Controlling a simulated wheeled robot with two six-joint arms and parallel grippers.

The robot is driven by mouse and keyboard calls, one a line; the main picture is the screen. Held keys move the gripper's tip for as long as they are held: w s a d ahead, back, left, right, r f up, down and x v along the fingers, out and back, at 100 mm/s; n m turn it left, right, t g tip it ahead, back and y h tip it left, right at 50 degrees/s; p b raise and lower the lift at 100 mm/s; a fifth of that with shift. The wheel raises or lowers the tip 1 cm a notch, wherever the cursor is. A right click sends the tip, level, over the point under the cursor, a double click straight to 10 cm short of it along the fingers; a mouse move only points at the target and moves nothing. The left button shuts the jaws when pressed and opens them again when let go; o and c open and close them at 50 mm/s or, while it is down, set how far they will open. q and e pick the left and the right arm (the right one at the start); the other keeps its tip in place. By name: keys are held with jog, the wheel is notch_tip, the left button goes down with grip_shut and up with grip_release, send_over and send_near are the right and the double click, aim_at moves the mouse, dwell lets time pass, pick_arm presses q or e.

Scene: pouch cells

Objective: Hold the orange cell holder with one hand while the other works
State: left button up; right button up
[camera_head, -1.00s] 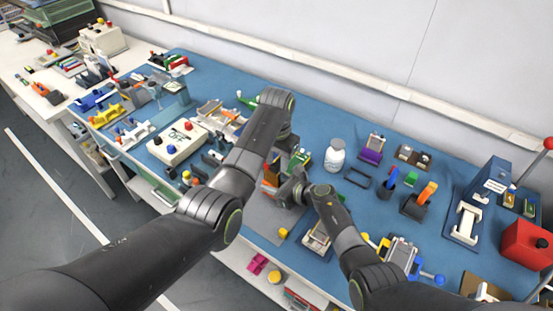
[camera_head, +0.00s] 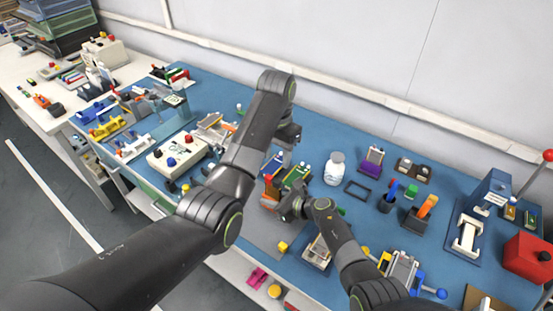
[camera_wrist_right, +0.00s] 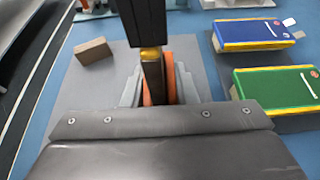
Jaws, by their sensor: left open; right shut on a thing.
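The orange cell holder (camera_head: 273,168) stands near the front edge of the blue bench, partly hidden in the head view by my right gripper. My right gripper (camera_head: 282,205) is shut on it; in the right wrist view the orange holder (camera_wrist_right: 171,75) shows between the grey fingers (camera_wrist_right: 158,90).
A green cell (camera_wrist_right: 280,90) and a blue cell (camera_wrist_right: 255,33) lie to the holder's right in the wrist view. A brown block (camera_wrist_right: 93,50) lies to its left on the grey mat (camera_wrist_right: 85,85). A white bottle (camera_head: 334,168) and a black frame (camera_head: 357,190) stand farther right.

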dwell(0.3)
jog(key=o, duration=1.1)
jog(key=shift+c, duration=0.2)
